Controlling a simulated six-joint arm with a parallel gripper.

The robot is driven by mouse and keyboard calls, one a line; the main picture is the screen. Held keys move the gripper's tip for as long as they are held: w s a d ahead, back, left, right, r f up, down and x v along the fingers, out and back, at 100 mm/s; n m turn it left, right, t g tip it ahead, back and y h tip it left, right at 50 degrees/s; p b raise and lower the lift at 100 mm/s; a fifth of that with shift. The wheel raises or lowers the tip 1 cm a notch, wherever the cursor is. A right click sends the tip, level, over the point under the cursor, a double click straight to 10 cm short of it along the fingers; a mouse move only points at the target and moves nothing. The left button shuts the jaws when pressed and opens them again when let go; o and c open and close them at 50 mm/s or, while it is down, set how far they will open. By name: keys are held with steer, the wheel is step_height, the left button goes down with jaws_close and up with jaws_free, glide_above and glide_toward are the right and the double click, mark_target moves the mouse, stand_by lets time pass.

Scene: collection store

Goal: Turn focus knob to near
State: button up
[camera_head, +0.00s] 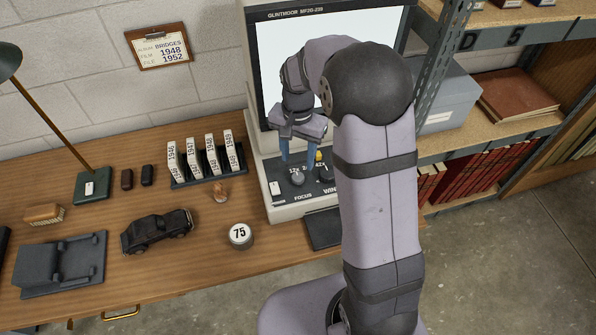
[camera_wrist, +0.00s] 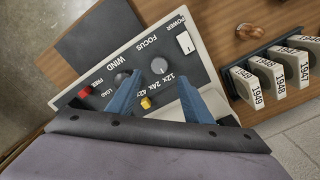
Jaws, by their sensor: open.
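The focus knob (camera_head: 297,178) is a round grey knob on the dark control panel of the microfilm reader, above the word FOCUS. It also shows in the wrist view (camera_wrist: 159,65). My gripper (camera_head: 300,155) has two blue fingers and is over the panel. In the wrist view my gripper (camera_wrist: 160,77) is open, with one finger to each side of the focus knob and nothing between the tips. The knob appears just beyond the fingertips; I cannot tell whether they touch it. No "near" mark is legible, and the knob's setting is unclear.
A dark wind knob (camera_wrist: 122,78), a yellow lens knob (camera_wrist: 146,103), a red button (camera_wrist: 85,91) and a white power switch (camera_wrist: 185,42) sit close by. Labelled boxes in a rack (camera_head: 210,178) stand left of the reader (camera_head: 257,60). A round tin (camera_head: 241,236) is on the desk.

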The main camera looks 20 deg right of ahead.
mark_target(298, 177)
steer(key=shift+m, duration=0.5)
steer(key=shift+f, duration=0.1)
steer(key=shift+f+p, duration=0.95)
steer(key=shift+f, duration=2.6)
steer(key=c, duration=1.1)
